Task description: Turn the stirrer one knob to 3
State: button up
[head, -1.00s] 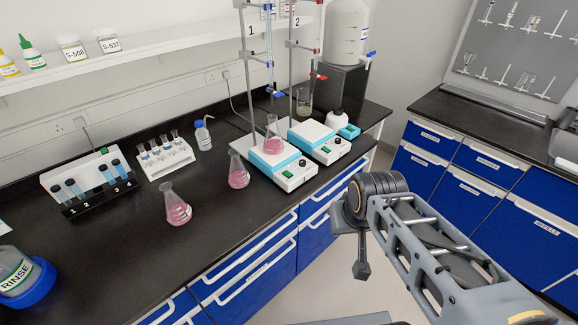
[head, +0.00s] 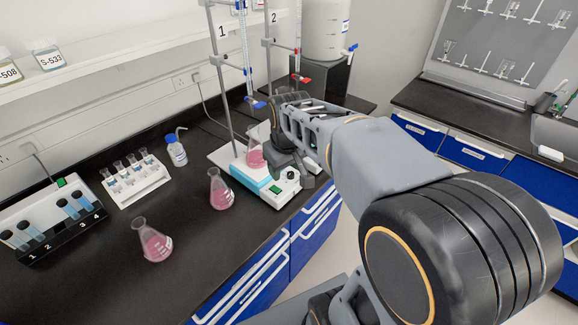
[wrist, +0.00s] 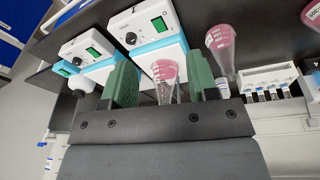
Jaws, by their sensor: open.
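Stirrer one (head: 262,186) is a white and light-blue box under stand 1, with a flask of pink liquid (head: 256,157) on its plate. Its front has a green switch (head: 277,189) and a dark round knob (head: 292,174). In the wrist view the knob (wrist: 130,38) is beside the green switch (wrist: 158,23), beyond the left fingertip and apart from it. My gripper (wrist: 160,62) is open, with two green fingers and nothing held. The flask shows between the fingers in the wrist view. My arm reaches over stirrer one's right side and hides most of stirrer two in the head view.
Two more pink flasks, one (head: 220,190) beside stirrer one and one (head: 152,241) farther left, stand on the black bench. A vial rack (head: 135,180) and a wash bottle (head: 176,151) stand behind them. Stand rods and burettes (head: 243,55) rise close to my arm.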

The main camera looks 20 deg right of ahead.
jog(key=w+d+n+g, duration=0.1)
jog(key=w+d, duration=0.2)
jog(key=w, duration=0.3)
jog(key=n+g+p, duration=0.1)
jog(key=n+p, duration=0.1)
send_over(291, 173)
notch_tip(291, 173, down, 2)
jog(key=f, duration=0.1)
notch_tip(291, 173, down, 12)
jog(key=shift+f+p, duration=0.1)
jog(key=shift+p, duration=0.45)
jog(key=shift+f, duration=0.7)
jog(key=shift+c, duration=0.4)
jog(key=c, duration=0.8)
jog(key=shift+c, duration=0.3)
